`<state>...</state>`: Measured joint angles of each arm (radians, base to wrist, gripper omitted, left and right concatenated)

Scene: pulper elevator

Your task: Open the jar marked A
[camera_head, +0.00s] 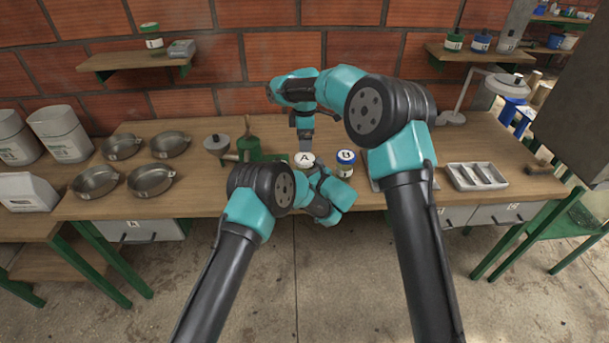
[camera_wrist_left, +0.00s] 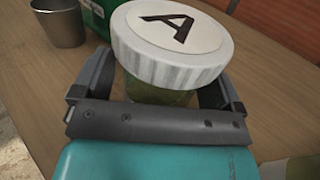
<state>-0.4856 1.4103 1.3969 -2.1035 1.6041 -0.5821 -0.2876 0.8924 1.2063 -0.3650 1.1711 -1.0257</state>
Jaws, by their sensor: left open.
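Jar A (camera_head: 305,160) stands on the wooden table with its white lid on; a black A is on the lid. In the left wrist view, the ribbed lid (camera_wrist_left: 172,45) fills the top middle, with the greenish jar body (camera_wrist_left: 158,93) below. My left gripper (camera_head: 314,173) is low at the near side of the jar, open, with one finger on each side of the body. My right gripper (camera_head: 305,138) points down just above the lid; its fingertips are too small to tell open from shut. Contact with the lid cannot be told.
A green hand-cranked device (camera_head: 250,146) is to the left, with several metal pans (camera_head: 152,180) further left. A compartment tray (camera_head: 476,177) lies at the right.

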